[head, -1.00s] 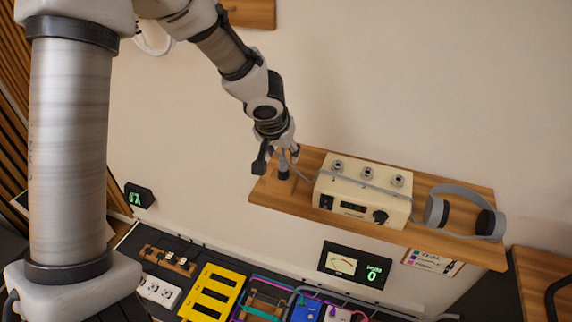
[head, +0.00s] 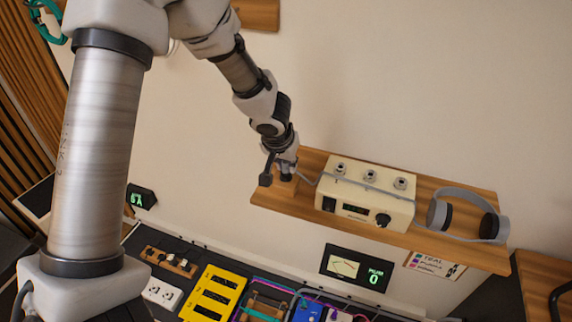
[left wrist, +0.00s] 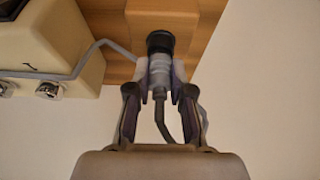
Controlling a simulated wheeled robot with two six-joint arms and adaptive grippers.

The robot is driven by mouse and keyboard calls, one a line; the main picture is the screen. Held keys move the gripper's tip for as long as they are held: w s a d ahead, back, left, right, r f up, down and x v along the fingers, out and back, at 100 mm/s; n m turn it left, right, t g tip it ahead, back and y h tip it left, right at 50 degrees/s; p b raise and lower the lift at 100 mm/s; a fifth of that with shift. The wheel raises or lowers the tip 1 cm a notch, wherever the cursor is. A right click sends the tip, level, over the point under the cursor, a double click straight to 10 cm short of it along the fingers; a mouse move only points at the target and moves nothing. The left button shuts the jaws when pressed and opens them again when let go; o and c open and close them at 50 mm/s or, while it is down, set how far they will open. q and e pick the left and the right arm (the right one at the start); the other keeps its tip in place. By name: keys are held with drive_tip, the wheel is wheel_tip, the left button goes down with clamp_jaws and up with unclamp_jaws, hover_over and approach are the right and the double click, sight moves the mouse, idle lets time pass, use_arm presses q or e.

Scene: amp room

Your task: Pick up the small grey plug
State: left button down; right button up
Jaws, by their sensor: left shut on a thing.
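The small grey plug (left wrist: 159,72) is between the fingers of my left gripper (left wrist: 160,92) in the left wrist view. Its dark end (left wrist: 160,42) meets a wooden block (left wrist: 190,25) on the shelf, and a grey cable runs from it. In the head view my left gripper (head: 284,168) is at the left end of the wooden shelf and mostly hides the plug. The gripper is shut on the plug. My right gripper is not in view.
A cream box (head: 364,197) with knobs and jacks stands just right of the gripper, with a grey cable across it. Grey headphones (head: 466,215) lie at the right of the shelf (head: 415,235). Below are a meter display (head: 355,266) and a yellow rack (head: 212,295).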

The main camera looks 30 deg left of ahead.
use_arm(q)
drive_tip(key=shift+r, duration=0.45)
wheel_tip(320, 180, up, 3)
drive_tip(key=shift+r+p, duration=0.1)
drive_tip(key=shift+p, duration=0.6)
drive_tip(key=shift+s+d+f+b, duration=0.5)
drive_tip(key=shift+s+d+b, duration=0.2)
drive_tip(key=shift+b, duration=0.35)
drive_tip(key=s+d+r+p, duration=0.1)
drive_tip(key=s+d+p, duration=0.1)
drive_tip(key=s+d, duration=0.7)
drive_tip(key=shift+s+r, duration=0.4)
drive_tip(key=shift+s, duration=0.4)
drive_tip(key=shift+d, duration=0.1)
